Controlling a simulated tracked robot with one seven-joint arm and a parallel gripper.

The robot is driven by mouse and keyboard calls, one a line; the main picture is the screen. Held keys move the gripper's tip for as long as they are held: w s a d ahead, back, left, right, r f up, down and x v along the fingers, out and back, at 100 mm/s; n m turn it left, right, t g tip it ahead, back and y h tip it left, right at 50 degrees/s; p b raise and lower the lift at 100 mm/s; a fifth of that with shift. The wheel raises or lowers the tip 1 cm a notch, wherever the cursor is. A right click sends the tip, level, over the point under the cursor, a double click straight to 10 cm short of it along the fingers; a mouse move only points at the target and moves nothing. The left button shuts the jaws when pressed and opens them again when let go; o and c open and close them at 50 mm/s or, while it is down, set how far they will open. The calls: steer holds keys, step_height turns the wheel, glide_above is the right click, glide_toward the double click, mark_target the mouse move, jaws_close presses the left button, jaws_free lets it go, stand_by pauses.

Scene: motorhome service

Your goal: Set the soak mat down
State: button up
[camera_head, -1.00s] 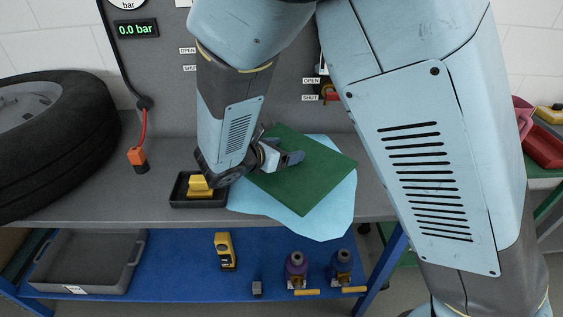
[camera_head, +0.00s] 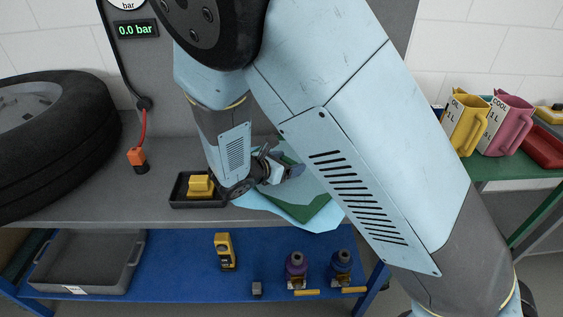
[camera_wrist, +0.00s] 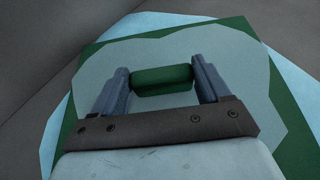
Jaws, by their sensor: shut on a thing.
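The soak mat is a flat green square (camera_head: 312,207) on the grey bench, partly hidden by my arm in the head view. It lies on or just over a light blue irregular patch (camera_head: 258,214), which shows around its edges. In the wrist view a pale blue-grey patch (camera_wrist: 105,62) covers the middle of the mat and leaves green edges (camera_wrist: 297,150). My gripper (camera_wrist: 162,76) is shut on a green block-like grip (camera_wrist: 160,88) in the middle of the mat. In the head view my gripper (camera_head: 284,172) is low over the mat.
A black tray (camera_head: 180,203) with a yellow block (camera_head: 200,185) stands close left of my gripper. A tyre (camera_head: 65,150) lies at the far left. Below are a blue shelf (camera_head: 185,270) and a grey bin (camera_head: 85,262). Jugs (camera_head: 467,125) stand on a green table at right.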

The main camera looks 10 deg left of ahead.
steer(key=shift+f, duration=0.1)
steer(key=o, duration=1.1)
steer(key=v, duration=1.2)
steer(key=shift+d, duration=0.1)
